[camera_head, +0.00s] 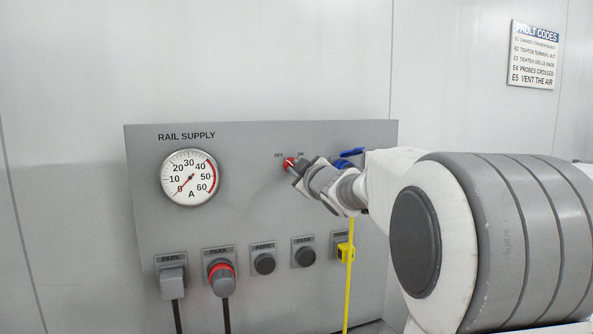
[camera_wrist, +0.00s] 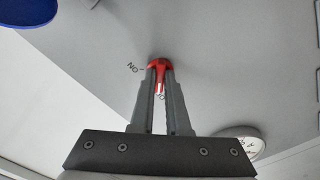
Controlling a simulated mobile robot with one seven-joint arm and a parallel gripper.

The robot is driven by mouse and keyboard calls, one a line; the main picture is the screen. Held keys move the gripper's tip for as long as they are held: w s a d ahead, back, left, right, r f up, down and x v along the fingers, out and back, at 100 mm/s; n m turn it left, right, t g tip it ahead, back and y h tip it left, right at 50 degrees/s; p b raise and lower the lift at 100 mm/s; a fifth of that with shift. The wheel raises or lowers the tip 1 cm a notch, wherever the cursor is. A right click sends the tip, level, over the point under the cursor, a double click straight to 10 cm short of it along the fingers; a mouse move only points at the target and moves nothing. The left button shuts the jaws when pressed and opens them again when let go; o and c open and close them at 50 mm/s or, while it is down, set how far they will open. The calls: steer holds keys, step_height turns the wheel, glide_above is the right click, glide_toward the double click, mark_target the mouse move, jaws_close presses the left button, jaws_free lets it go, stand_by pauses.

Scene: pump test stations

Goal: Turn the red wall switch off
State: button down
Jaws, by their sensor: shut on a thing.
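The red wall switch (camera_head: 290,163) is a small red knob with a white mark, on the grey RAIL SUPPLY panel (camera_head: 240,225) between the printed words OFF and ON. In the wrist view, the red switch (camera_wrist: 160,64) sits between the two fingertips. My gripper (camera_head: 296,168) reaches the panel from the right and is shut on the switch; it also shows in the wrist view (camera_wrist: 159,78). The fingers hide part of the knob. In the wrist view the ON label shows left of the knob, and the other label is mostly hidden behind the fingers.
A round ammeter (camera_head: 189,178) is left of the switch, its needle near 0. A blue handle (camera_head: 350,158) is close by on the right, partly behind my arm. Parked plugs, including a red-ringed one (camera_head: 221,271), line the panel bottom. A yellow cable (camera_head: 348,275) hangs below my gripper.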

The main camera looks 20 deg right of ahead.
steer(key=c, duration=0.9)
jaws_free()
steer(key=shift+s, duration=0.15)
